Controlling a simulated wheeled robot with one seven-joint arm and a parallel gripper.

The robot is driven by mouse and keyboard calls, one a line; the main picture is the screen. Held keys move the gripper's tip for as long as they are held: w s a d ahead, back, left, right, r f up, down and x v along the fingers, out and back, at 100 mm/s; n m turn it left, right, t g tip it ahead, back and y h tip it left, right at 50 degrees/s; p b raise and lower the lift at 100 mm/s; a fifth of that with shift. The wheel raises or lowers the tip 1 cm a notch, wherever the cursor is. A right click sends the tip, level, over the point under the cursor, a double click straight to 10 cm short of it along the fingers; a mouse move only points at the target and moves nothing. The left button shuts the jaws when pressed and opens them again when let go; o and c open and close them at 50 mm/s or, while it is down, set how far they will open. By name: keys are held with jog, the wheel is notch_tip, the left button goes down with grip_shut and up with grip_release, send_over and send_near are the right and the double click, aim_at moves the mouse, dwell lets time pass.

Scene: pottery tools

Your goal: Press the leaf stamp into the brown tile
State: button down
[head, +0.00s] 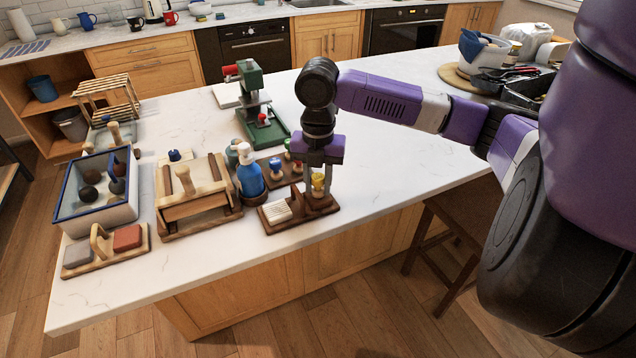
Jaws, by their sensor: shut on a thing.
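My gripper (318,186) points straight down at the front middle of the counter. It is shut on a small stamp with a yellow knob (318,181), low over the right end of a dark wooden board (305,213). The stamp's underside is hidden, so I cannot tell its pattern or whether it touches the board. A reddish-brown tile (127,237) lies on a light wooden board (104,262) at the front left, with a grey tile (77,254) and an upright wooden handle (99,241) beside it. My gripper is far to the right of these tiles.
Behind the dark board, more stamps with blue (275,166) and other coloured knobs stand in a rack. A blue bottle (249,177), a wooden press (192,197) and a blue-rimmed tub (97,210) stand between or near gripper and tiles. The counter right of my gripper is clear.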

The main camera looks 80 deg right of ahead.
jog(key=shift+r+p, duration=1.8)
jog(key=shift+r, duration=0.85)
